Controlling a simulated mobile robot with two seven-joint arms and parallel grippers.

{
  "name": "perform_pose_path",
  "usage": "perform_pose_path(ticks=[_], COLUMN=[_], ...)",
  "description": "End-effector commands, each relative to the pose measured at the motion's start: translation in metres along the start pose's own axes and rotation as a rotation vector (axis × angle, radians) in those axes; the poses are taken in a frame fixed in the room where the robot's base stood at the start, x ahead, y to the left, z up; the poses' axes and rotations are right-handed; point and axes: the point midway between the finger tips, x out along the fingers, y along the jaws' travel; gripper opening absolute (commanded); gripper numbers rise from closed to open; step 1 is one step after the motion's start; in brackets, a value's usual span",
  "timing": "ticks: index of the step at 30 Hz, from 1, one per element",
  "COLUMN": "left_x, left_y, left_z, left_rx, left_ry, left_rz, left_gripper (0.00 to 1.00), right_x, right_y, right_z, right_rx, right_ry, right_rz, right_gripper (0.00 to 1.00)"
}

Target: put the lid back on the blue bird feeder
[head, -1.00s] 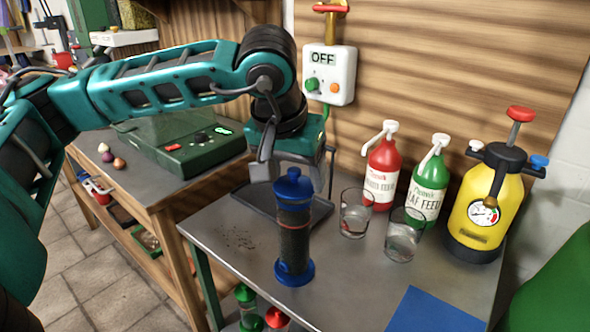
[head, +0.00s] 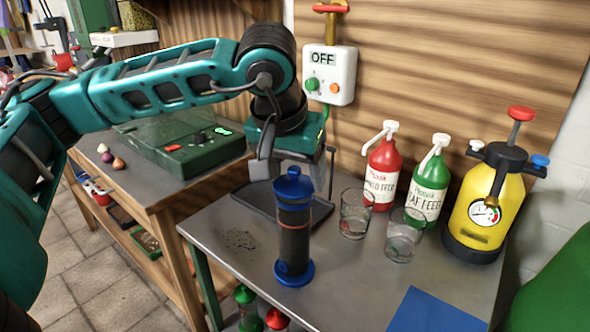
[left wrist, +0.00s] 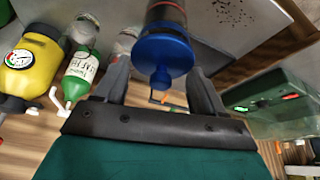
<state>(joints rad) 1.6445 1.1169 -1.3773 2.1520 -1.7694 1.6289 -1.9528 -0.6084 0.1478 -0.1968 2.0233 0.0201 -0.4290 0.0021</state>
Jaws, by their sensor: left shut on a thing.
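The blue bird feeder (head: 295,243) stands upright on the grey metal table. It has a dark tube, a blue base and an orange band. Its blue lid (head: 293,188) is at the top of the tube; whether it is fully seated I cannot tell. In the left wrist view the lid (left wrist: 163,58) lies between the two dark fingers of my left gripper (left wrist: 158,68), with the tube beyond it. My left gripper (head: 294,172) is shut on the lid; its fingers are partly hidden behind the lid in the head view. My right gripper is not in view.
Two glasses (head: 355,215), a red bottle (head: 383,175), a green bottle (head: 430,188) and a yellow sprayer (head: 482,210) stand to the right. A blue mat (head: 440,312) lies at the front right. Dark crumbs (head: 235,240) lie left of the feeder.

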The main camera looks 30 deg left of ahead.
Motion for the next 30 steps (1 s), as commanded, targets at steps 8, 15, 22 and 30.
perform_pose_path(ticks=[8, 15, 22, 30], left_x=[0.0002, 0.0002, 0.0018, 0.0034], left_y=[-0.0001, 0.0, 0.0, 0.0001], left_z=[0.0001, 0.0001, 0.0008, 0.0014], left_rx=[0.0, 0.0, 0.0, 0.0], left_ry=[-0.001, -0.001, -0.001, -0.001], left_rz=[0.0, 0.0, 0.0, 0.0], left_gripper=[0.41, 0.41, 0.41, 0.41], right_x=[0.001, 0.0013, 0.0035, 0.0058], right_y=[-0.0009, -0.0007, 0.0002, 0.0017], right_z=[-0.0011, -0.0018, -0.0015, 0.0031], right_rx=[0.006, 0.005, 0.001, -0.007], right_ry=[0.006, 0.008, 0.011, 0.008], right_rz=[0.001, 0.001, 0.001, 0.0], right_gripper=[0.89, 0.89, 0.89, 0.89])
